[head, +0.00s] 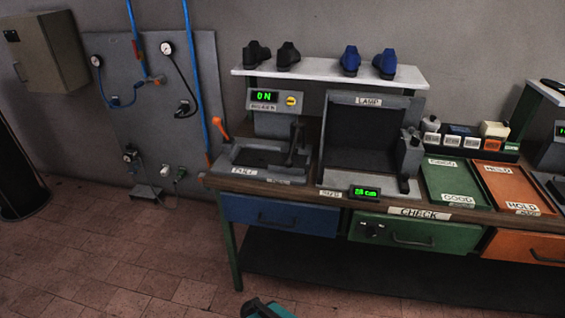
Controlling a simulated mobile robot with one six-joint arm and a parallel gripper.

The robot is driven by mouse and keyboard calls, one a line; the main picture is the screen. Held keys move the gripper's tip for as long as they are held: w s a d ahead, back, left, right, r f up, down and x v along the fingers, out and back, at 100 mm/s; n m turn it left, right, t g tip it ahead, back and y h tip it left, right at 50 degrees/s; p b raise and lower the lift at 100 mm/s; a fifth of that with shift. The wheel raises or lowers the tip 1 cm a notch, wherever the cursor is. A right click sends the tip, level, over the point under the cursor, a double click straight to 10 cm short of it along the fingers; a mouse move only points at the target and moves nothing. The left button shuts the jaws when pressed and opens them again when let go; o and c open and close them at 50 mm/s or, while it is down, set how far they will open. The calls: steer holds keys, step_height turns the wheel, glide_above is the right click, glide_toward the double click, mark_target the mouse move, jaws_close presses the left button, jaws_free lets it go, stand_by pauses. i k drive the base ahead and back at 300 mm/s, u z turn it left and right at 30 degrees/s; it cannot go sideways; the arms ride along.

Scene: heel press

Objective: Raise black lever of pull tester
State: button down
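The pull tester (262,160) is a grey machine at the left end of the bench in the head view, with a "PULL" label on its front. No gripper fingers are visible. Only a dark and teal part, which looks like my arm, shows at the bottom edge, well below and in front of the bench.
The lamp box (370,135) stands right of the tester, with dark parts on its right side. Green (460,180) and orange (508,180) trays lie further right. Black and blue shoe-like pieces sit on the shelf (330,73) above. The tiled floor before the bench is clear.

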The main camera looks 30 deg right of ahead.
mark_target(288, 164)
steer(key=u, duration=0.8)
steer(key=k, duration=0.85)
steer(key=z, duration=0.45)
steer(key=i, duration=0.55)
steer(key=u, duration=0.15)
